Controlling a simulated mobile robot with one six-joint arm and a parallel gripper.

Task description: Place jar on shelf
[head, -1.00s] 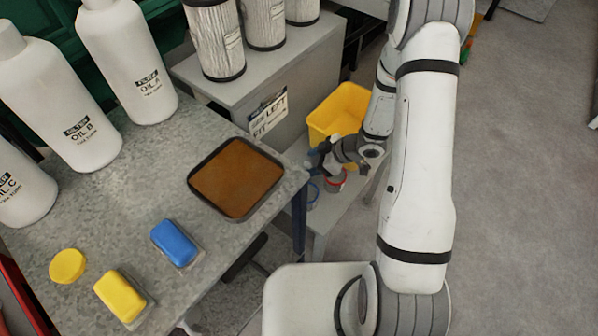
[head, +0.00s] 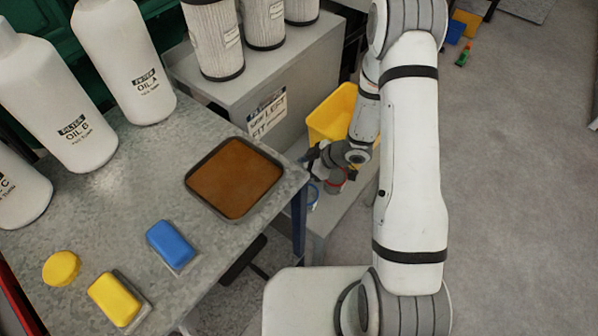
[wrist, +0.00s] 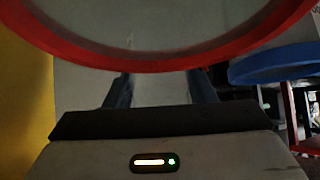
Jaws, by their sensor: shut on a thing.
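A jar with a red rim (head: 337,186) is at my gripper (head: 325,168), partly hidden by it in the head view. In the wrist view the red rim (wrist: 150,62) arches close across the top, with the fingers of my gripper (wrist: 162,92) closed on the jar below it. A low grey shelf (head: 335,222) lies beneath the jar. I cannot tell whether the jar touches it. A blue-rimmed jar (head: 312,194) stands just left of the held one, and its blue rim (wrist: 275,63) shows at right in the wrist view.
A yellow bin (head: 332,112) stands just behind my gripper. A grey cabinet (head: 235,88) with filters on top is at left of it. The workbench (head: 130,205) holds a brown-filled tray (head: 235,178), sponges and oil bottles. The floor at right is mostly clear.

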